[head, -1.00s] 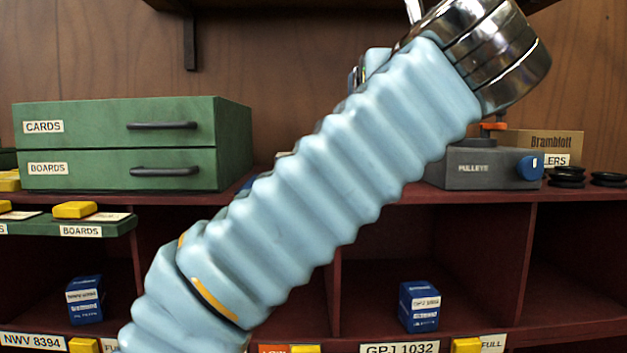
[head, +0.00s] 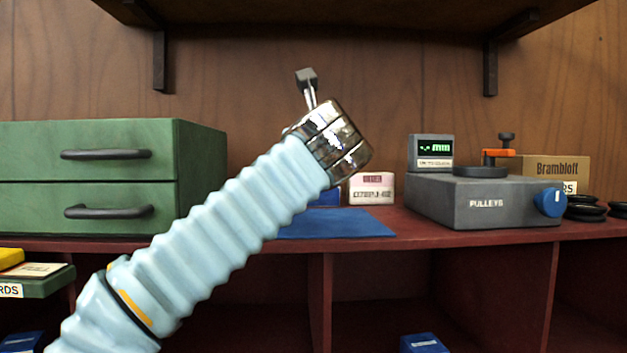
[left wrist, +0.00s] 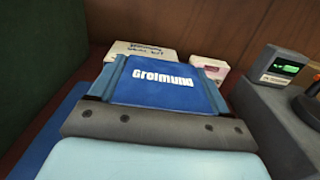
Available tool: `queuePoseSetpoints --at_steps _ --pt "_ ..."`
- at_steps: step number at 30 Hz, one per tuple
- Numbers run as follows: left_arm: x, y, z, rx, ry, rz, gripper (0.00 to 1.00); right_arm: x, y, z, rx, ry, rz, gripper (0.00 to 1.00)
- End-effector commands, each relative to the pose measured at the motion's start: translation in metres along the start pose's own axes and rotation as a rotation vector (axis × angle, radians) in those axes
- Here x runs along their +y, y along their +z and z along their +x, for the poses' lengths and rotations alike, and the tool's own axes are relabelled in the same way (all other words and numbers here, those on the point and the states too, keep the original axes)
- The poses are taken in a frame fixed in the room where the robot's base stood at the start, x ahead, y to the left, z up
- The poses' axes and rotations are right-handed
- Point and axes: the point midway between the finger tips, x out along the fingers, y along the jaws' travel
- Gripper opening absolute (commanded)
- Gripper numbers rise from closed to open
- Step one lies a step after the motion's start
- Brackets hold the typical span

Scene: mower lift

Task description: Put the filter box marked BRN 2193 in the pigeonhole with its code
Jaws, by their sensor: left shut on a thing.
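In the left wrist view a blue box marked Grolmund (left wrist: 165,82) is between the fingers of my left gripper (left wrist: 160,88), which is shut on it. No code shows on the face in view. In the head view a small blue patch (head: 326,196), perhaps this box, shows behind my left arm, above a blue mat (head: 340,223) on the shelf top; the gripper's fingers are hidden there. Pigeonholes (head: 380,290) lie below the shelf top, their code labels out of view. One holds a blue box (head: 423,343). My right gripper is not in view.
Green drawers (head: 110,190) stand left on the shelf top. A white box (head: 372,188) stands behind the mat. A grey PULLEYS unit (head: 480,203) with a small display (head: 432,152) stands to the right. An upper shelf (head: 340,15) hangs above.

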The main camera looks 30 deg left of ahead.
Motion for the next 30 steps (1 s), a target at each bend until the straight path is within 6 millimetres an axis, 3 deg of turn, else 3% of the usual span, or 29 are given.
queuePoseSetpoints --at_steps 8,14,26,27,30 --pt "-0.002 -0.025 0.020 0.000 0.002 0.002 0.34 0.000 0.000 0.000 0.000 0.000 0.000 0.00" --pt "-0.003 -0.050 0.018 -0.001 -0.001 0.000 0.34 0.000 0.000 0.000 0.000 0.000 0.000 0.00" --pt "-0.003 -0.056 0.018 -0.002 0.000 -0.001 0.34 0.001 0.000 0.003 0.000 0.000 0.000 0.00" --pt "-0.003 -0.056 0.018 -0.001 0.000 -0.001 0.81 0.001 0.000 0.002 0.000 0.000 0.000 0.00" --pt "-0.003 -0.056 0.018 -0.001 0.000 -0.001 0.97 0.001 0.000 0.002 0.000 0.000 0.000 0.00"
